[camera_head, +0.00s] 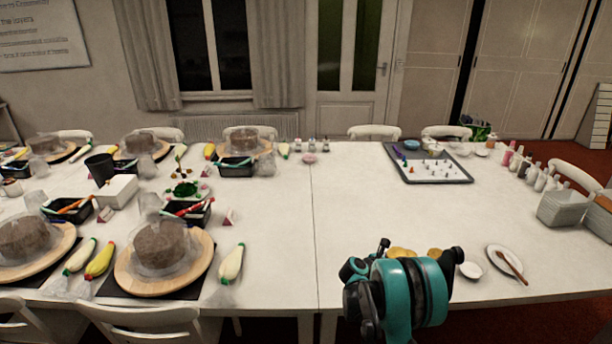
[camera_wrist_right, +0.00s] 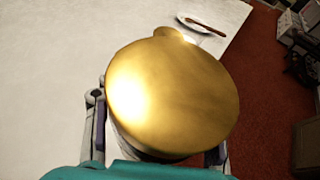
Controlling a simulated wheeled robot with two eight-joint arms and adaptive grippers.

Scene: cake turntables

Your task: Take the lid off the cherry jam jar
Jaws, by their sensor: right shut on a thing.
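In the right wrist view a large round gold lid (camera_wrist_right: 172,95) fills the middle, with a dark strip of jar (camera_wrist_right: 140,150) just under its near edge. My right gripper (camera_head: 410,275) is at the front of the table in the head view. In the wrist view its fingers are on both sides of this jar, below the lid, and shut on it. The lid hides the jar's contents and label, so I cannot tell the flavour. A second gold lid (camera_wrist_right: 170,32) shows just behind. In the head view, gold lids (camera_head: 400,252) peek out behind the gripper. My left gripper is not in view.
A small white bowl (camera_head: 471,270) and a plate with a wooden spoon (camera_head: 512,267) are right of the gripper. A grey tray (camera_head: 428,180) with small items lies further back. Cake turntables (camera_head: 165,262) fill the left side. The table's middle is clear.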

